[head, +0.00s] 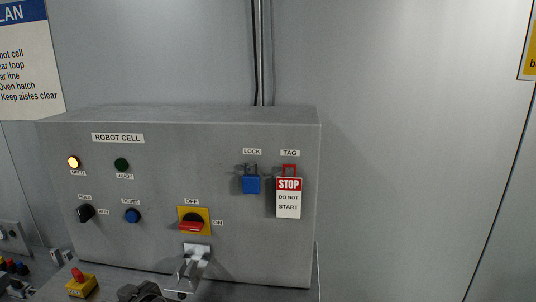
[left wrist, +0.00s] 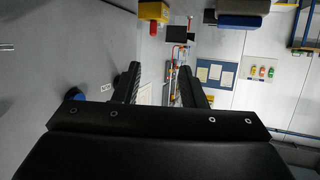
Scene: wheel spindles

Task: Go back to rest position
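My left gripper (left wrist: 158,70) shows in the left wrist view with its two black fingers apart and nothing between them. The grey ROBOT CELL control box (head: 225,135) fills the middle of the head view. A red rotary switch handle (head: 191,226) on a yellow plate lies level between OFF and ON labels. A blue padlock (head: 251,184) hangs under LOCK, and a red-and-white STOP tag (head: 288,198) under TAG. The amber HELD lamp (head: 73,162) is lit; the READY lamp (head: 121,165) is dark green. I cannot make out my right gripper.
A black HOLD/RUN knob (head: 86,213) and a blue RESET button (head: 132,215) are on the box. A metal bracket (head: 196,252) and dark hardware (head: 142,292) sit below the switch. A yellow box with a red button (head: 81,284) is at lower left.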

